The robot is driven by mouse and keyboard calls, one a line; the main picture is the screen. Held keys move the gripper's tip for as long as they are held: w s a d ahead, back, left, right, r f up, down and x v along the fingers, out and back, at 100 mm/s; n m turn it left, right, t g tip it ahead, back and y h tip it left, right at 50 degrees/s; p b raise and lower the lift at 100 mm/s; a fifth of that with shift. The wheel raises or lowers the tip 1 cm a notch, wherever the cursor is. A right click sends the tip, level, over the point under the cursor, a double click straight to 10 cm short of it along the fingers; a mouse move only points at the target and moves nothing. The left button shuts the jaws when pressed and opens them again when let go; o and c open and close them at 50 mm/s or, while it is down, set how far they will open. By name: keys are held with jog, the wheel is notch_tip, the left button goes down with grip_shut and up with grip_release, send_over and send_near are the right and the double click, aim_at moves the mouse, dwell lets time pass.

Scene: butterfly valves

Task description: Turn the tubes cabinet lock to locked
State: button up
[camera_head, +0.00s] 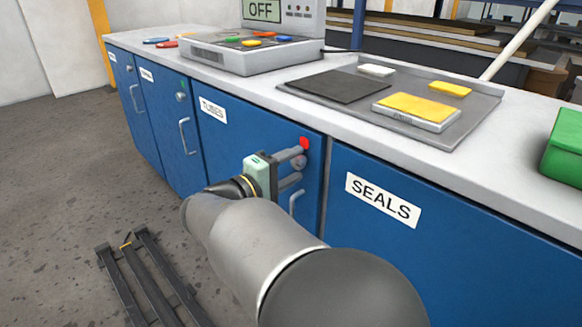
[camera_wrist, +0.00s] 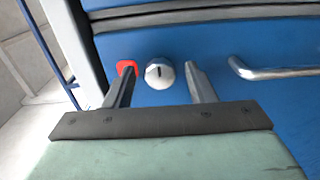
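The tubes cabinet door (camera_head: 240,140) is blue, shut, and has a white TUBES label (camera_head: 213,110). Its lock is a round silver knob (camera_head: 299,162) near the door's upper right corner, with a red square marker (camera_head: 304,143) just above it. In the wrist view the lock (camera_wrist: 160,74) shows a short dark slot, with the red marker (camera_wrist: 126,66) to its left, partly behind a finger. My gripper (camera_head: 293,167) is open at the door. In the wrist view its two fingers (camera_wrist: 158,80) stand on either side of the lock, with visible gaps; I cannot tell their exact depth.
A silver door handle (camera_head: 293,201) lies below the lock, beyond the right finger in the wrist view (camera_wrist: 272,71). The SEALS cabinet (camera_head: 440,250) adjoins at right. The countertop (camera_head: 300,108) above holds a tray (camera_head: 455,128) and a control box (camera_head: 238,52).

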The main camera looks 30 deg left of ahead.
jog(key=p+v, duration=0.4)
jog(key=v, duration=1.3)
jog(key=shift+s, duration=0.2)
